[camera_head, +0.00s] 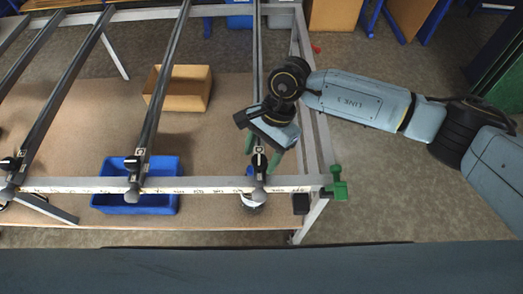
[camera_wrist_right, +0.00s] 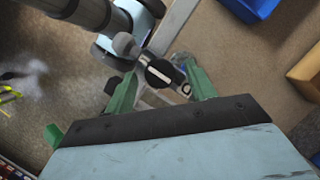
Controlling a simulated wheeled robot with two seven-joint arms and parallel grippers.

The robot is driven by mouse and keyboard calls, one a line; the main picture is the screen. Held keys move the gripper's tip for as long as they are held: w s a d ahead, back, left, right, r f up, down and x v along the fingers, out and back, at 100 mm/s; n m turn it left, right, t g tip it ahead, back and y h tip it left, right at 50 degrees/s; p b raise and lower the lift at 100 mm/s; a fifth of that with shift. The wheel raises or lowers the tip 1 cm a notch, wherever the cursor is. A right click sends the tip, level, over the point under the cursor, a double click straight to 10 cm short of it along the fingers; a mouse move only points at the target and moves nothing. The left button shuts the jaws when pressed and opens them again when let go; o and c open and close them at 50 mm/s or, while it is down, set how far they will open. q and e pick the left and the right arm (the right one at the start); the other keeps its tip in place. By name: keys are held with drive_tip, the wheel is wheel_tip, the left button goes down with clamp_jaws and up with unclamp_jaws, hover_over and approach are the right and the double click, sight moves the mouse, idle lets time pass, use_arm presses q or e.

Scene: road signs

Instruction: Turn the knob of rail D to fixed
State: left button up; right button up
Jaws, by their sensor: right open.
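The rightmost rail (camera_head: 258,60), apparently rail D, runs down to the front bar of the metal frame. Its black knob (camera_head: 259,160) sits near the rail's front end. In the right wrist view the knob (camera_wrist_right: 158,73) is round and black with a white line across its top. A label beside it in that view is partly hidden. My right gripper (camera_head: 262,152) is over the knob with its green fingers apart. In the right wrist view the right gripper (camera_wrist_right: 163,84) has one finger on each side of the knob, with no clear contact. My left gripper is not in view.
Similar rails with black knobs lie to the left, including one (camera_head: 160,90) beside rail D. Below the frame, a blue bin (camera_head: 105,200) and a cardboard box (camera_head: 190,88) stand on a brown board. A green clamp (camera_head: 338,185) sits at the frame's right corner.

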drive_tip(key=shift+c, duration=0.2)
drive_tip(key=c, duration=0.9)
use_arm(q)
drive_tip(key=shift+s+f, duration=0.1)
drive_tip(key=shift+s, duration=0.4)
